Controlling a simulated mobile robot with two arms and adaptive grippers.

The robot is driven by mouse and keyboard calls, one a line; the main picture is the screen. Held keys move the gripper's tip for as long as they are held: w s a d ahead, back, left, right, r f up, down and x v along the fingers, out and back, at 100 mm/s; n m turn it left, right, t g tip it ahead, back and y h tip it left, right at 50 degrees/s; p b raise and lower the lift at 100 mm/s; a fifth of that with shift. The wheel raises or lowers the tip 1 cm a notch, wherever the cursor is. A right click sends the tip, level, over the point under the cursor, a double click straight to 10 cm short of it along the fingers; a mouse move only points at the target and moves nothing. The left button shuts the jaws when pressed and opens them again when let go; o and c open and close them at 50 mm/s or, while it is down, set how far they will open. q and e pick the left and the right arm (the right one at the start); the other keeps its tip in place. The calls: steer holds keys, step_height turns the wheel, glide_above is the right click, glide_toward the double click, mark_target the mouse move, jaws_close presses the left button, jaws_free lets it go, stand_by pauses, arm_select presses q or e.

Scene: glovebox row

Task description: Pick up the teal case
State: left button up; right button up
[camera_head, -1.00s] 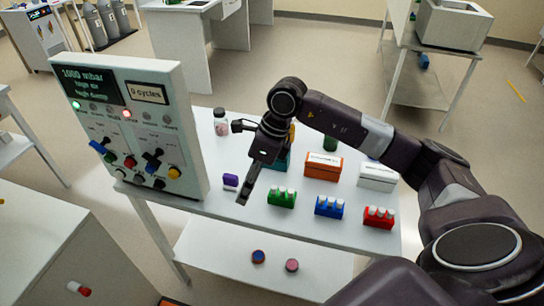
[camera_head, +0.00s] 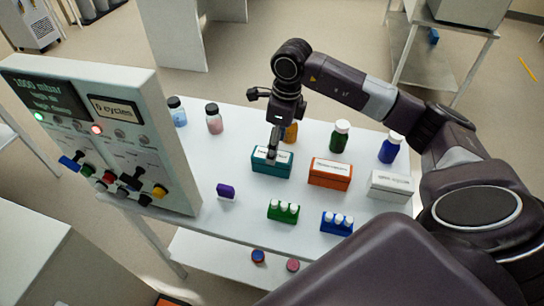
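The teal case (camera_head: 272,166) stands on the white table, a box with a white label on top. My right gripper (camera_head: 262,127) is above and behind it, with its fingers spread apart and nothing between them. One finger points down and overlaps the case's top in the picture, hiding part of the label. I cannot tell whether it touches. The other finger sticks out to the left, higher up. My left gripper is not in view.
An orange case (camera_head: 330,174) and a white case (camera_head: 391,186) stand to the right. Green (camera_head: 340,137), blue (camera_head: 390,148) and amber (camera_head: 291,132) bottles stand behind. Green (camera_head: 284,212) and blue (camera_head: 337,222) vial racks are in front. A control panel (camera_head: 105,140) rises at left.

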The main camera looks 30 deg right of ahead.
steer(key=f, duration=0.1)
steer(key=f+p, duration=0.2)
steer(key=shift+w+a, duration=0.3)
steer(key=shift+w+f, duration=0.15)
steer(key=shift+f, duration=0.45)
steer(key=shift+w+f, duration=0.15)
steer(key=shift+f, duration=0.45)
steer(key=shift+s+r, duration=0.1)
steer(key=c, duration=1.3)
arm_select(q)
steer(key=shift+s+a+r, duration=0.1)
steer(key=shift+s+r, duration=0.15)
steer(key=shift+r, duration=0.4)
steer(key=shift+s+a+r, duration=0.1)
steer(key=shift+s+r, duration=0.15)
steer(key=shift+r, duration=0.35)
arm_select(e)
steer(key=shift+c, duration=0.7)
steer(key=shift+r, duration=0.1)
